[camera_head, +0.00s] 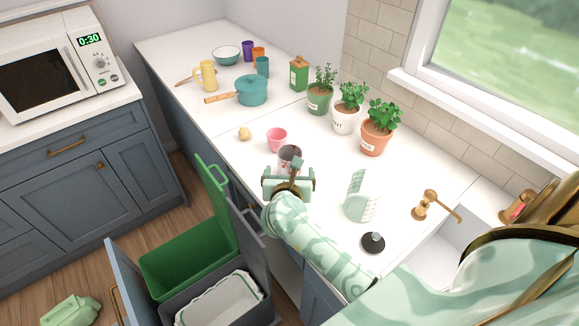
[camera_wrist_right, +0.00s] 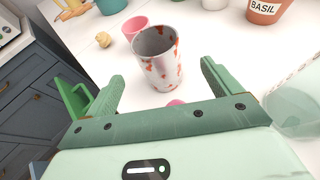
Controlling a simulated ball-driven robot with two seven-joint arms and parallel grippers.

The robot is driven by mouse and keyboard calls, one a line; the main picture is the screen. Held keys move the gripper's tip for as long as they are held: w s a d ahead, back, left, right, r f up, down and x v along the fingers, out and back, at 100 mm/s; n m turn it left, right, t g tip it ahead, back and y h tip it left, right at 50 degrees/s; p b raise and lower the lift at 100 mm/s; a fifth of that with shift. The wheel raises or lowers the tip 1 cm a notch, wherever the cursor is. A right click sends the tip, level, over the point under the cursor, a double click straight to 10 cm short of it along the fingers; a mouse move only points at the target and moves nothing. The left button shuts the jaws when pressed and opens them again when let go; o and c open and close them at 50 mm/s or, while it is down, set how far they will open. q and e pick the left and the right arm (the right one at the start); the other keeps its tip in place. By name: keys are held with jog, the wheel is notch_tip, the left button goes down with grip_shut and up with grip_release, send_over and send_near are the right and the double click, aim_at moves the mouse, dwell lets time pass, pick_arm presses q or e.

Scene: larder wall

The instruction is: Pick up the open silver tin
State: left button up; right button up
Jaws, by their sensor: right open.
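The open silver tin (camera_head: 290,155) stands upright on the white counter, with reddish patches on its side. In the right wrist view the tin (camera_wrist_right: 164,68) shows its open top and dark inside. My right gripper (camera_head: 289,176) is at the near side of the tin. In the wrist view its two green fingers (camera_wrist_right: 161,76) are apart, with the tin standing between and slightly beyond their tips; I see no finger touching it.
A pink cup (camera_head: 277,140) and a small yellowish lump (camera_head: 244,134) stand close left of the tin. Potted herbs (camera_head: 378,128) line the back. An open bin drawer (camera_head: 190,262) sits below the counter edge.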

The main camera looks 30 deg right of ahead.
aim_at(290, 155)
jog(key=x, duration=0.3)
jog(key=b+x, duration=0.1)
jog(key=x, duration=0.4)
jog(key=shift+w, duration=0.35)
jog(key=shift+s+r, duration=0.1)
jog(key=c, duration=1.1)
